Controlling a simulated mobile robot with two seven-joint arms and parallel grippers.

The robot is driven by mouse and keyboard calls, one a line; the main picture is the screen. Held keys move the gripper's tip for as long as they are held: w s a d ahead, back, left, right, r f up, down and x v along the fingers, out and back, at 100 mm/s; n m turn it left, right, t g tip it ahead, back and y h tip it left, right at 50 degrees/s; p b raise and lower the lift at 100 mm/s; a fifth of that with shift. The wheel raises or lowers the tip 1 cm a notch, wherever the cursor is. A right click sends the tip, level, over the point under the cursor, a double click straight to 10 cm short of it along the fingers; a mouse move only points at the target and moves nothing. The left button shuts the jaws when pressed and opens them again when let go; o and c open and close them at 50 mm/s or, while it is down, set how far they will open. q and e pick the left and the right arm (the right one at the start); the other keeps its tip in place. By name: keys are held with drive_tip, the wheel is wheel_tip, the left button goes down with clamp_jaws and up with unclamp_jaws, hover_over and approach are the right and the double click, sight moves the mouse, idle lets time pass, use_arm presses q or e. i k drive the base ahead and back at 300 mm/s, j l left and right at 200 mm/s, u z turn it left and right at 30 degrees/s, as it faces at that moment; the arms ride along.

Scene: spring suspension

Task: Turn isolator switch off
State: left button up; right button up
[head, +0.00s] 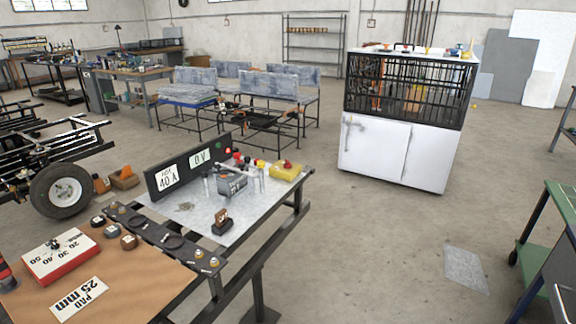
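A yellow box with a red knob (287,171) sits at the far right corner of the metal-topped bench in the head view. It looks like the isolator switch, but its knob is too small to tell which way it is turned. A small dark block with an orange-brown top (222,221) stands nearer on the same bench; I cannot tell what it is. A black panel (186,166) behind carries white plates reading 40 A and 0 V. Neither of my grippers is in view.
A grey box with upright posts (232,186) stands beside the yellow box. A black strip with knobs (165,236) crosses the bench. A red-sided gauge box (58,256) lies front left. A white cabinet with a black cage (400,150) stands behind right. Floor right of the bench is mostly clear.

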sight(287, 164)
drive_tip(key=i+l, duration=0.1)
drive_tip(key=l, duration=0.2)
drive_tip(key=i+l, duration=0.15)
drive_tip(key=l, duration=0.15)
drive_tip(key=i+l+z, duration=0.1)
drive_tip(key=i, duration=0.35)
drive_tip(key=i+l+z, duration=0.1)
drive_tip(key=i+l, duration=0.15)
drive_tip(key=i, duration=0.25)
drive_tip(key=i+l, duration=0.15)
drive_tip(key=i, duration=0.3)
drive_tip(key=z, duration=0.05)
